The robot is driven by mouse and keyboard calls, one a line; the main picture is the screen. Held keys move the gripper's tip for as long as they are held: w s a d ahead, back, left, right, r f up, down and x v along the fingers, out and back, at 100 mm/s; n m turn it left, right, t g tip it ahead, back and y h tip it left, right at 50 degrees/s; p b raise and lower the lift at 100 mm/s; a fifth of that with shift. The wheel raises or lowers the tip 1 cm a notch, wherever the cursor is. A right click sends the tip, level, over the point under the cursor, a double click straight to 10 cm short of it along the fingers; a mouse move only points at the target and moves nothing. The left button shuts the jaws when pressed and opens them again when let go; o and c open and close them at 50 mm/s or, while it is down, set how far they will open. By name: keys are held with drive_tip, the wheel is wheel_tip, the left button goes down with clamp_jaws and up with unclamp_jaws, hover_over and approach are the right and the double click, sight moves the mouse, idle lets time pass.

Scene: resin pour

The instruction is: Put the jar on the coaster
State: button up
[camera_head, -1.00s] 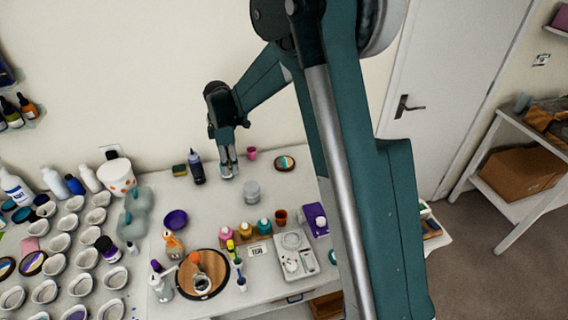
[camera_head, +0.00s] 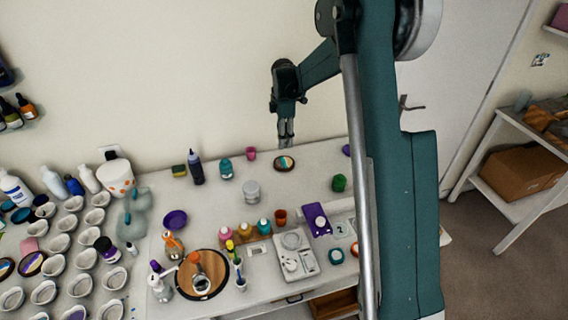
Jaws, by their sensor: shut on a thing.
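My gripper (camera_head: 286,136) points down over the back of the table, its fingertips just above the coaster in the picture. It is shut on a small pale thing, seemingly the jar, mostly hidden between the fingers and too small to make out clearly. The round coaster (camera_head: 284,163), dark-rimmed with teal, white and orange on top, lies flat near the back edge. A gap shows between the fingertips and the coaster; the exact height cannot be told.
A grey lidded container (camera_head: 251,190) stands in front to the left, a green object (camera_head: 339,183) to the right. The tabletop directly in front of the coaster is clear.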

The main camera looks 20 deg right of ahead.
drive_tip(key=shift+d, duration=0.2)
hover_over(284, 162)
drive_tip(key=shift+f, duration=3.1)
drive_tip(key=shift+f, duration=0.1)
drive_tip(key=shift+f, duration=1.8)
drive_tip(key=shift+f, duration=0.15)
drive_tip(key=o, duration=0.9)
drive_tip(key=shift+r, duration=0.2)
